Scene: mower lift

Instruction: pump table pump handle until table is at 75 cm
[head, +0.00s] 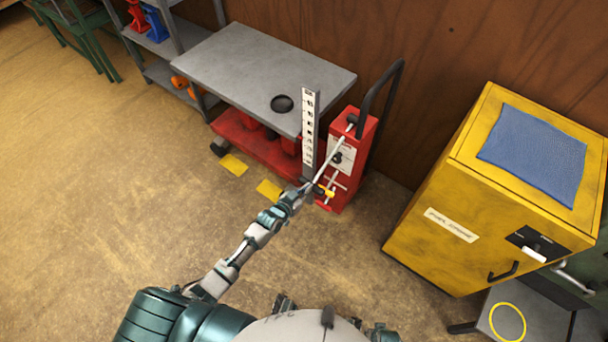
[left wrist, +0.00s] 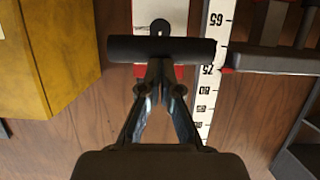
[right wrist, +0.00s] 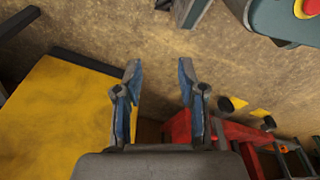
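The lift table (head: 270,62) has a grey top on a red base, with a red pump unit (head: 345,165) at its right. The pump handle (head: 335,158) is a pale lever slanting down from the unit; its dark crossbar (left wrist: 190,50) shows in the left wrist view. My left gripper (head: 308,188) is at the handle's lower end, fingers closed together at the crossbar, which partly hides the tips. The height scale (head: 309,125) stands beside the table; in the left wrist view (left wrist: 204,100) the slab edge lies near 75, seen at an angle. My right gripper (right wrist: 158,85) is open and empty.
A yellow cabinet (head: 430,215) with a blue cloth (head: 535,155) stands at the right. A grey shelf (head: 165,45) and green frame (head: 85,35) are at the back left. A black push bar (head: 385,100) rises behind the pump unit. Floor at left is free.

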